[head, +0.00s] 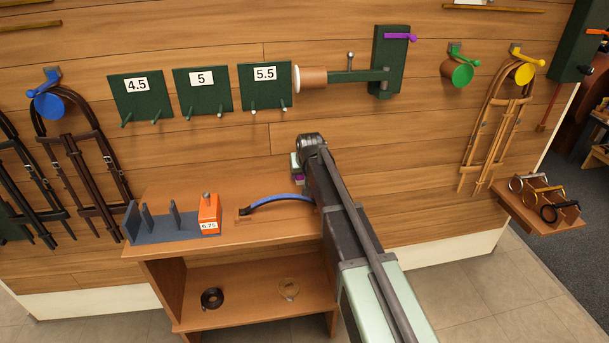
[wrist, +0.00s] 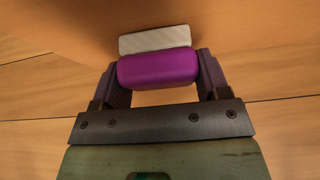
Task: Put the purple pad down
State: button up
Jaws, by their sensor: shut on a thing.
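In the wrist view, the purple pad (wrist: 158,69) is a rounded block held between the two dark fingers of my gripper (wrist: 157,75). A pale grey textured strip (wrist: 155,39) lies along the pad's far side; I cannot tell whether it is part of the pad. In the head view, a small bit of the purple pad (head: 299,178) shows at the left of my arm's end, above the back of the wooden bench (head: 165,195). The arm hides most of my gripper there. I cannot tell whether the pad touches any surface.
On the bench are a grey slotted rack (head: 160,229), an orange block marked 6.75 (head: 209,213) and a blue curved strap piece (head: 275,203). Green boards (head: 203,92) with pegs and a green wall bracket (head: 390,62) with a purple lever hang above. Several bridles hang on both sides.

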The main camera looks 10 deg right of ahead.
jog(key=o, duration=0.8)
jog(key=shift+f, duration=0.15)
jog(key=shift+r+p, duration=0.3)
jog(key=p+v, duration=1)
jog(key=v, duration=0.2)
jog(key=s+g, duration=0.2)
jog(key=s, duration=0.7)
jog(key=s+f+g, duration=0.1)
jog(key=s+g, duration=0.1)
jog(key=s, duration=0.8)
jog(key=s+f+g, duration=0.1)
jog(key=s+g, duration=0.1)
jog(key=s, duration=0.8)
jog(key=shift+s+d+f, duration=0.1)
jog(key=shift+s+f, duration=0.05)
jog(key=shift+f, duration=0.1)
notch_tip(320, 180, up, 2)
jog(key=shift+r+p, duration=0.2)
jog(key=shift+p, duration=1.05)
